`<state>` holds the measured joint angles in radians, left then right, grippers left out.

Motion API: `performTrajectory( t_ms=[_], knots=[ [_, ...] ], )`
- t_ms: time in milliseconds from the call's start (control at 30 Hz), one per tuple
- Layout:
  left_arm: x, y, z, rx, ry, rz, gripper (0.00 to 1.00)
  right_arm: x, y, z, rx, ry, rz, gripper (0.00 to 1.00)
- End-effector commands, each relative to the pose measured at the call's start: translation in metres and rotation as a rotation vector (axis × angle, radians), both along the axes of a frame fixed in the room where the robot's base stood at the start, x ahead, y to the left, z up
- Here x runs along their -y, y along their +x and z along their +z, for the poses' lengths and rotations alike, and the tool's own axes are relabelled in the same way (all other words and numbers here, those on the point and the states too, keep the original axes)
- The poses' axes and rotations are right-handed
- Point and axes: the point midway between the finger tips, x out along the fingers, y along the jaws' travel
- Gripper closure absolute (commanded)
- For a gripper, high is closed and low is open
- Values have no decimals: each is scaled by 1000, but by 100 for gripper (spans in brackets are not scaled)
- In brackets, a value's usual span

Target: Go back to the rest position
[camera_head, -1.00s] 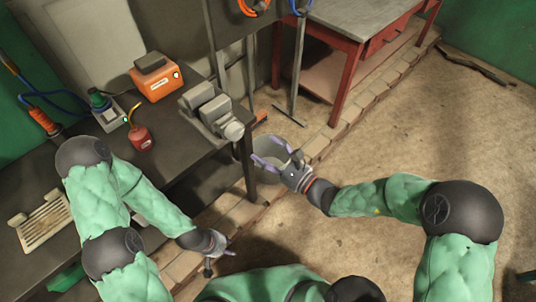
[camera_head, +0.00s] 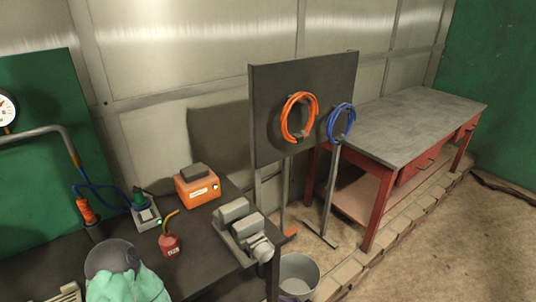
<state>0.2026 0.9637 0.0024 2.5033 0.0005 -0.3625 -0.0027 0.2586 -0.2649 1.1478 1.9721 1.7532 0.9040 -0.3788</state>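Neither of my grippers shows now. Only the upper part of my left arm (camera_head: 124,272), with a dark round joint and a green sleeve, shows at the bottom left, over the edge of the dark workbench (camera_head: 215,284). The rest of that arm is below the frame. My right arm is fully out of view.
The workbench holds a grey vise (camera_head: 243,232), an orange box (camera_head: 197,186) and a red oil can (camera_head: 169,242). A grey bucket (camera_head: 299,274) stands on the floor beside it. A dark panel (camera_head: 283,78) carries orange (camera_head: 290,118) and blue (camera_head: 333,122) coils. A red-framed table (camera_head: 410,122) stands behind right.

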Motion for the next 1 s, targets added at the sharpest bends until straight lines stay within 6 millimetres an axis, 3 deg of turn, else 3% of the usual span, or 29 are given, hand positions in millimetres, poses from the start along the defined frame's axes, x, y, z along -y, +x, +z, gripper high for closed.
performTrajectory(
  t_ms=[100, 233, 500, 733, 1000],
  knots=[
    [0, 0, 0, 0, 0, 0, 60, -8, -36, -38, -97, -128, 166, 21],
    [0, 0, 0, 0, 0, 0, 60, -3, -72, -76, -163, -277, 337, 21],
    [0, 0, 0, 0, 0, 0, 60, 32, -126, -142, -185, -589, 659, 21],
    [0, 0, 0, 0, 0, 0, 60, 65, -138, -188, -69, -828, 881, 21],
    [0, 0, 0, 0, 0, 0, 60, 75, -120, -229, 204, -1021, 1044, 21]
  ],
)
